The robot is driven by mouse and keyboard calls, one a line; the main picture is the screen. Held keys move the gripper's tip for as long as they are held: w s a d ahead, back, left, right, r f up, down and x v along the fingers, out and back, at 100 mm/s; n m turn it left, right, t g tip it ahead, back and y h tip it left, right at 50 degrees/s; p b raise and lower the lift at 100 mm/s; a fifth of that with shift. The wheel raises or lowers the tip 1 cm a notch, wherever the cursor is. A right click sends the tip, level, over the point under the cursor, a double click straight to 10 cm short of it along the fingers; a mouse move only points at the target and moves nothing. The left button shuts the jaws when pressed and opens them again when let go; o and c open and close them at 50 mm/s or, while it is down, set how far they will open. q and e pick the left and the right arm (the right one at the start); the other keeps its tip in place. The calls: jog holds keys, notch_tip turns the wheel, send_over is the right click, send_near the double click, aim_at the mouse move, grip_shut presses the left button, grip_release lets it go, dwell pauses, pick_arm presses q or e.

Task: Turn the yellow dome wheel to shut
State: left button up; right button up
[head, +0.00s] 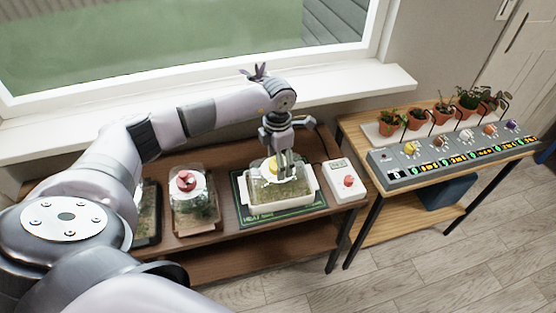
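The yellow dome wheel (271,166) sits on top of the clear dome of a white planter tray (308,190) in the middle of the low wooden table. My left gripper (284,172) points down at the wheel, with its fingers at the wheel's right side and partly in front of it. I cannot tell whether the fingers touch the wheel or how far apart they are. The wheel's exact angle is too small to read. My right gripper is not in view.
The planter stands on a green heat mat (247,218). A white box with a red knob (348,181) is to its right, and a dome with a red wheel (186,181) to its left. Potted plants and a grey knob panel (400,172) occupy the right table.

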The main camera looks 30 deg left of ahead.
pick_arm(q)
notch_tip(320, 180, up, 12)
dwell(0.6)
